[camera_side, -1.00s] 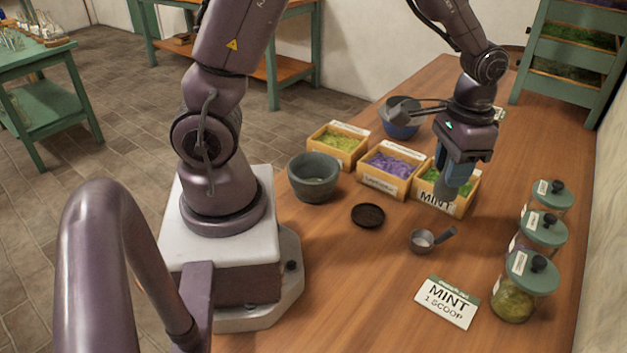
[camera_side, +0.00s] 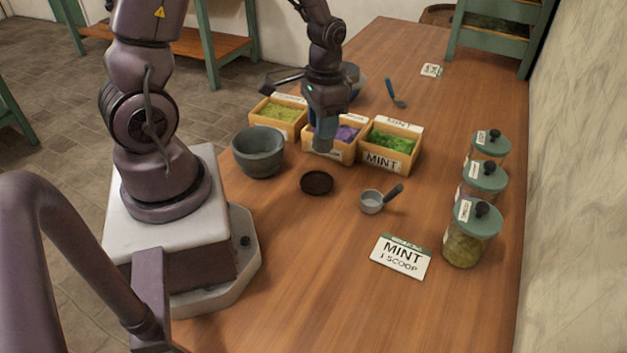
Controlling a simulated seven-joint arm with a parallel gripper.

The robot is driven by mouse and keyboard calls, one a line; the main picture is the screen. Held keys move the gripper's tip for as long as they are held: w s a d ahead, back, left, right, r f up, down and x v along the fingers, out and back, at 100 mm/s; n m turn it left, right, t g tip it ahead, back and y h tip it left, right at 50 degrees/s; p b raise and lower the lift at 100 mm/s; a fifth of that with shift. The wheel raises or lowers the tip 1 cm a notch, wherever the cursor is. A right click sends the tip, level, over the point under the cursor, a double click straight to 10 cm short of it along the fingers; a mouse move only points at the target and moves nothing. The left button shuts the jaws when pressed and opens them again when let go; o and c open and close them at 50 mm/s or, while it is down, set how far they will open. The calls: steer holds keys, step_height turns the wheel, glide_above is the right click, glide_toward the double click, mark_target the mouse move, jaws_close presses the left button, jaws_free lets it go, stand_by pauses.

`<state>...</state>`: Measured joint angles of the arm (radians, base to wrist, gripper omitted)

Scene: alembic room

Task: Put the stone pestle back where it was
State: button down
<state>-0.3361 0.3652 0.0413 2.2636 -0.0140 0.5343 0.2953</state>
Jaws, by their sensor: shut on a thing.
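My gripper (camera_side: 325,124) is shut on the grey stone pestle (camera_side: 322,142), whose thick lower end points down. It hangs in front of the purple-filled box, up and slightly right of a small dark round dish (camera_side: 317,182) on the table. The pestle's upper part is hidden between the fingers. The grey stone mortar (camera_side: 258,158) stands to the left of the dish, and its inside looks empty from here.
Boxes of yellow-green herb (camera_side: 278,116), purple herb (camera_side: 347,150) and mint (camera_side: 390,147) stand in a row behind. A metal scoop (camera_side: 372,203), a mint card (camera_side: 401,257) and lidded jars (camera_side: 472,233) are to the right. The front table is clear.

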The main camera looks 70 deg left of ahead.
steer(key=shift+s+a+f+m, duration=0.2)
steer(key=shift+s+f+m, duration=0.2)
steer(key=shift+s+f, duration=0.15)
steer(key=shift+s+d+m, duration=0.1)
steer(key=shift+m, duration=0.3)
steer(key=shift+f, duration=0.3)
steer(key=shift+m, duration=0.3)
steer(key=shift+f, duration=3.8)
steer(key=shift+f, duration=0.15)
steer(key=c, duration=0.8)
jaws_free()
